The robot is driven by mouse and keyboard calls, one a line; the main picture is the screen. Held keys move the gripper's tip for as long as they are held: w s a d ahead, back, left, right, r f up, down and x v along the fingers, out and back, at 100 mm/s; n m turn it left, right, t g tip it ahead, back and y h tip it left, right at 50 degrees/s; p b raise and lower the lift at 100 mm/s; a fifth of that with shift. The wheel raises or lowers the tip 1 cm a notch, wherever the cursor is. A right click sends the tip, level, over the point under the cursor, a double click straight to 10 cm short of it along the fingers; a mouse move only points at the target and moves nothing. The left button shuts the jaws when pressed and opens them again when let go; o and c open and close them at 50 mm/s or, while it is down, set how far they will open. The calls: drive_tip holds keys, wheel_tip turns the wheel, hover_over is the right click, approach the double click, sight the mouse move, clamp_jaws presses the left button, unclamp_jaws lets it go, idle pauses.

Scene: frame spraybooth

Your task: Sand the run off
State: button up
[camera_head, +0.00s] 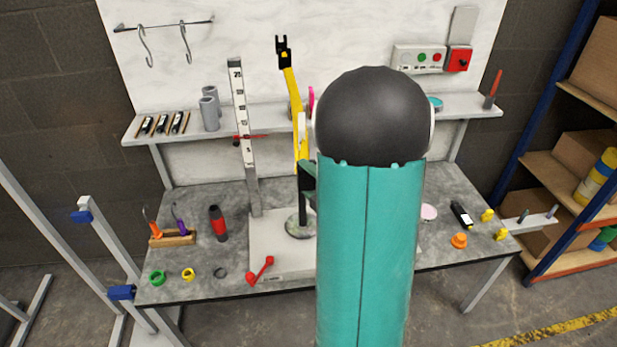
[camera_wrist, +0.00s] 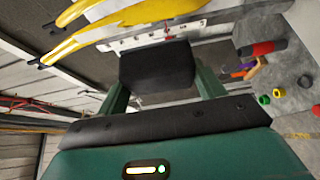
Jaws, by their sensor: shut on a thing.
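My gripper (camera_wrist: 158,88) is shut on a dark grey block (camera_wrist: 157,66), held between its two green fingers in the wrist view. The yellow frame part (camera_head: 294,95), with a black forked tip, stands upright on a round base (camera_head: 298,227) at the bench's middle in the head view. In the wrist view, yellow and white tubes (camera_wrist: 140,18) pass beyond the block at the upper left. I cannot tell whether the block touches them. The run itself cannot be made out.
An upright ruler (camera_head: 243,130) stands left of the yellow part. A red and black bottle-like item (camera_head: 218,223), a small tool rack (camera_head: 172,238) and a red double-ended item (camera_head: 260,270) lie on the bench's left. Small orange and yellow pieces (camera_head: 459,240) lie right. A shelf (camera_head: 275,120) runs behind.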

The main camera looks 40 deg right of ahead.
drive_tip(key=shift+w+d, duration=0.7)
drive_tip(key=shift+w, duration=0.35)
drive_tip(key=shift+w+d, duration=0.7)
drive_tip(key=shift+w, duration=0.35)
drive_tip(key=shift+w+d, duration=0.5)
drive_tip(key=shift+w, duration=0.25)
drive_tip(key=shift+r, duration=0.1)
drive_tip(key=shift+w+d+r, duration=0.1)
drive_tip(key=shift+w+r, duration=0.05)
drive_tip(key=shift+r, duration=3.5)
drive_tip(key=shift+f, duration=3.8)
drive_tip(key=shift+c, duration=0.3)
drive_tip(key=shift+s, duration=0.25)
drive_tip(key=shift+s+a, duration=0.9)
drive_tip(key=shift+s, duration=0.3)
drive_tip(key=shift+s+a, duration=0.85)
drive_tip(key=shift+s, duration=0.35)
